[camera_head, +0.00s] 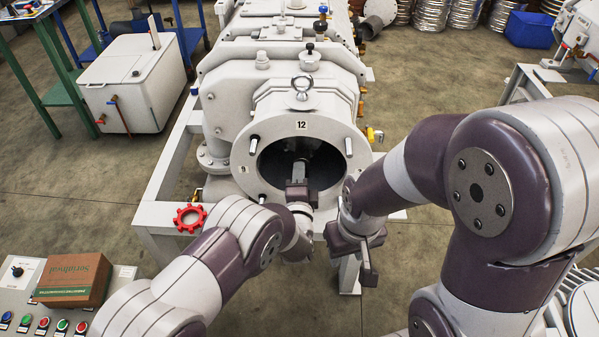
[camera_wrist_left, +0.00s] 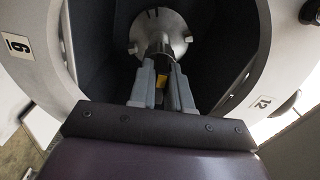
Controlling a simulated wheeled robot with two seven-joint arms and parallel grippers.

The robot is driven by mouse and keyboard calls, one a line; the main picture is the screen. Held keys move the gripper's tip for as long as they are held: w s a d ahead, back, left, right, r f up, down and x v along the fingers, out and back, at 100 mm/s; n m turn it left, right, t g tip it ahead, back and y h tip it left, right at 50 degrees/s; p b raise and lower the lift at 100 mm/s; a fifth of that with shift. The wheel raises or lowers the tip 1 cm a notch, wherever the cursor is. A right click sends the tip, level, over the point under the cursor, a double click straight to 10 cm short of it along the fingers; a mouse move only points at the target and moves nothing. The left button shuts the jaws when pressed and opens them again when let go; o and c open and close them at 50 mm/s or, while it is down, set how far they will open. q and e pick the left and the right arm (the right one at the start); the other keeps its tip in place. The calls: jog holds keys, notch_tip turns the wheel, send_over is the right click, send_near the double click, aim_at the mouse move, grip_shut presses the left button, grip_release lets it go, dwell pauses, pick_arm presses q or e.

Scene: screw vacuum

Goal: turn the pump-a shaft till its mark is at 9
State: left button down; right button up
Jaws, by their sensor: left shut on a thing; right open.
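The pump-a opening is a dark round bore in a white flange (camera_head: 268,130), with a "12" plate (camera_head: 302,125) at its top. My left gripper (camera_head: 299,170) reaches into the bore. In the left wrist view its grey fingers (camera_wrist_left: 160,72) are shut on the dark shaft (camera_wrist_left: 158,48), in front of a round metal disc (camera_wrist_left: 165,28). A small yellow patch (camera_wrist_left: 161,82) shows between the fingers; I cannot tell if it is the mark. My right gripper (camera_head: 368,270) is open and empty, right of the flange.
Studs stick out around the flange, with a lifting eye (camera_head: 302,87) above. A red handwheel (camera_head: 190,218) is left of the pump. A brown box (camera_head: 73,280) lies on the button panel (camera_head: 22,300). My right arm fills the right side.

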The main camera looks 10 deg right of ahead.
pick_arm(q)
jog(key=shift+m, duration=0.5)
jog(key=c, duration=1.2)
grip_release()
jog(key=shift+o, duration=0.2)
jog(key=p+v, duration=0.2)
jog(key=v, duration=1)
jog(key=shift+s, duration=0.35)
jog(key=shift+a, duration=0.1)
